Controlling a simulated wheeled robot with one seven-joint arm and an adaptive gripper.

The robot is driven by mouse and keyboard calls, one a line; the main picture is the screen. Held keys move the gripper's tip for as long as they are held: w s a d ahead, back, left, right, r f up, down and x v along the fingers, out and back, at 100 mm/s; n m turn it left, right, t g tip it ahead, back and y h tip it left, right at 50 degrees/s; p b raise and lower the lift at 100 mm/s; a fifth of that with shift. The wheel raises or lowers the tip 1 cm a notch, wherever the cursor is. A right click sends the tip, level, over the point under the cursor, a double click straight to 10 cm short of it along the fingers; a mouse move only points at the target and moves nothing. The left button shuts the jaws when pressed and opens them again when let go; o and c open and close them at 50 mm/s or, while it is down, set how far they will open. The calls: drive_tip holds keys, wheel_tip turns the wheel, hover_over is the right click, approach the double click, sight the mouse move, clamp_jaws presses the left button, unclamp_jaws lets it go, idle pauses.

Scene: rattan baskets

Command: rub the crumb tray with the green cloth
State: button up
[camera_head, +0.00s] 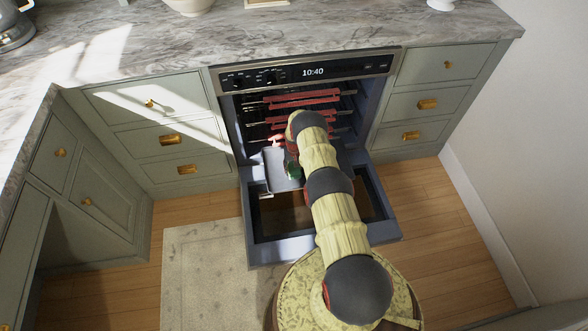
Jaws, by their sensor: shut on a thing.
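The crumb tray (280,181) looks like a flat grey tray. It sits at the mouth of the open oven, to the left of my arm. A small dark green patch, which looks like the green cloth (292,170), shows at the tray's right side, beside my arm. My gripper (291,158) is at the tray and mostly hidden behind my own arm. It appears shut on the cloth. Whether the cloth touches the tray's surface cannot be told from here.
The oven door (284,247) hangs open below the tray. Red-edged racks (305,97) are inside the oven. Drawers (160,105) flank it on the left and more drawers (428,104) on the right. A rug (205,275) lies on the wooden floor at the left.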

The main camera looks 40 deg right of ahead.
drive_tip(key=shift+f, duration=0.5)
drive_tip(key=shift+s+d+r, duration=0.1)
drive_tip(key=shift+s+d, duration=0.25)
drive_tip(key=shift+d, duration=0.35)
drive_tip(key=shift+s+d+r, duration=0.1)
drive_tip(key=shift+s+d, duration=0.25)
drive_tip(key=shift+d, duration=0.35)
drive_tip(key=shift+s+d+f, duration=0.1)
drive_tip(key=shift+s+d, duration=0.55)
drive_tip(key=shift+d, duration=0.6)
drive_tip(key=shift+s+d+f, duration=0.1)
drive_tip(key=shift+s+d, duration=0.5)
drive_tip(key=shift+d, duration=0.65)
drive_tip(key=shift+s+d+f, duration=0.1)
drive_tip(key=shift+s+d, duration=0.55)
drive_tip(key=shift+d, duration=0.6)
drive_tip(key=shift+r, duration=0.1)
drive_tip(key=shift+a, duration=0.1)
